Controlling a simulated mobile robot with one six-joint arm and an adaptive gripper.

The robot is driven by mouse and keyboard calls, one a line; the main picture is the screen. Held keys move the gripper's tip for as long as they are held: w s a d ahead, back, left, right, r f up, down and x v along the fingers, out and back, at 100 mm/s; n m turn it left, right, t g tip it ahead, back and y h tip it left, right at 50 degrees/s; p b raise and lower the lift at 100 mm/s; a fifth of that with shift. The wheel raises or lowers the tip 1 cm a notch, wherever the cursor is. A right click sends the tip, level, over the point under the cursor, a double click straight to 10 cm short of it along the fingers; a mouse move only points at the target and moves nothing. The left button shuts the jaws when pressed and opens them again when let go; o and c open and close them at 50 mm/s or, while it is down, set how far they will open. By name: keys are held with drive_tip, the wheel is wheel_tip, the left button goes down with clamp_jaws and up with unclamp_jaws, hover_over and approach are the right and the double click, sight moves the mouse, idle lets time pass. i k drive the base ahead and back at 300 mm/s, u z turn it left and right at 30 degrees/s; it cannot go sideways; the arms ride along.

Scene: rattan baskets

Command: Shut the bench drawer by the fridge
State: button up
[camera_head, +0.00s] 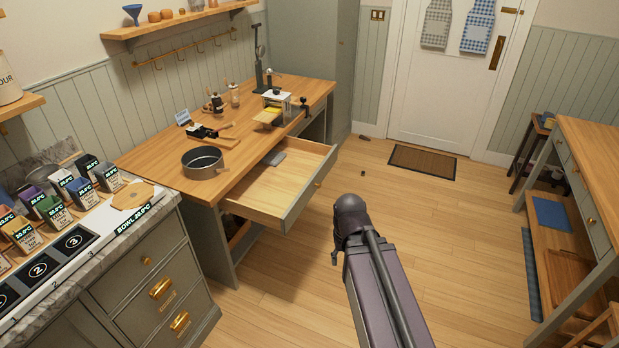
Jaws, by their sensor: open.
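The bench (150,150) has a wooden top and grey-green legs and stands against the left wall. Its drawer (311,190) is pulled well out towards the right, with a grey-green front, a small brass knob (318,184) and a pale wooden inside. The tall grey-green fridge (312,60) stands beyond the bench's far end. My arm rises from the bottom, right of the drawer, and ends in a dark rounded joint apart from the drawer front. I make out no gripper fingers.
A dark pan (203,162) and several tools stand on the bench top. A counter with brass-handled drawers (160,288) is at the lower left. Another wooden table (592,150) is at the right.

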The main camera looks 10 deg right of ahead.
sight(273, 197)
drive_tip(key=i, duration=1.35)
drive_tip(key=z, duration=0.2)
drive_tip(key=k, duration=0.55)
drive_tip(key=z, duration=0.55)
drive_tip(key=k, duration=0.8)
drive_tip(key=u, duration=0.1)
drive_tip(key=i, duration=0.7)
drive_tip(key=u, duration=0.25)
